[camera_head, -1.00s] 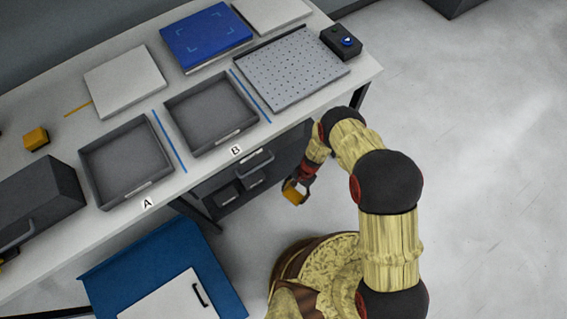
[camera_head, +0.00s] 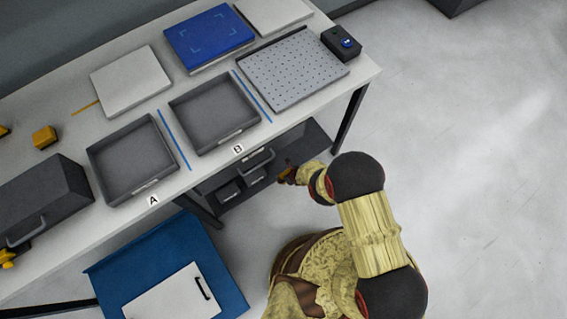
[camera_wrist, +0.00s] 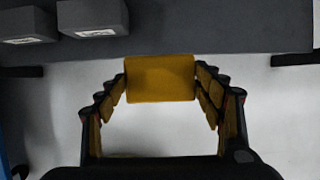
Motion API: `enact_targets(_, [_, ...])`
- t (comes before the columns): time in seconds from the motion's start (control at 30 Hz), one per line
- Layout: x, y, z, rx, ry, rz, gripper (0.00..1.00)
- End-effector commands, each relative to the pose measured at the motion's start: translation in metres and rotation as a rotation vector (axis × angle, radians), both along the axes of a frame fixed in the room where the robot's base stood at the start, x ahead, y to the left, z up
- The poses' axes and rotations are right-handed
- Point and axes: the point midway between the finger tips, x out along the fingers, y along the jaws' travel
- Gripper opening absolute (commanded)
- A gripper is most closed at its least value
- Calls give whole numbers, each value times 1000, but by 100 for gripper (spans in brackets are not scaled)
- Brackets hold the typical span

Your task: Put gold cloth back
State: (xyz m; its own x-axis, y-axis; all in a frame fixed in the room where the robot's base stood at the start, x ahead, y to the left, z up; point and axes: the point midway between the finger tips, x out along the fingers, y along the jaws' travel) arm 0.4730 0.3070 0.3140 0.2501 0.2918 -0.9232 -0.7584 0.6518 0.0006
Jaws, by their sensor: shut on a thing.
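A gold cloth (camera_wrist: 160,78), seen as a flat yellow-gold block, is between the fingers of my gripper (camera_wrist: 160,90) in the wrist view. The fingers touch it on its left and right sides. In the head view my gripper (camera_head: 287,174) is low in front of the table, beside the dark shelf (camera_head: 290,158) under the tabletop. The cloth is too small and too shaded to make out there. In the wrist view the shelf's dark surface (camera_wrist: 220,30) lies just beyond the cloth.
Small grey bins (camera_wrist: 92,17) stand on the shelf, left of the cloth in the wrist view. Trays A (camera_head: 120,195) and B (camera_head: 200,150) lie on the tabletop above. A table leg (camera_head: 347,122) stands right of the shelf. A blue cart (camera_head: 220,272) stands at lower left.

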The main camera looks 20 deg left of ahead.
Motion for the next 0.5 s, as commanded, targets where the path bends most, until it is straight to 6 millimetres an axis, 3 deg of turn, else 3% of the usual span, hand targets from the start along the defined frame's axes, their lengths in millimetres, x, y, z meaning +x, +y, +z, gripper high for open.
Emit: enact_targets(0.5, [71,32,-38,0,-2,4,44])
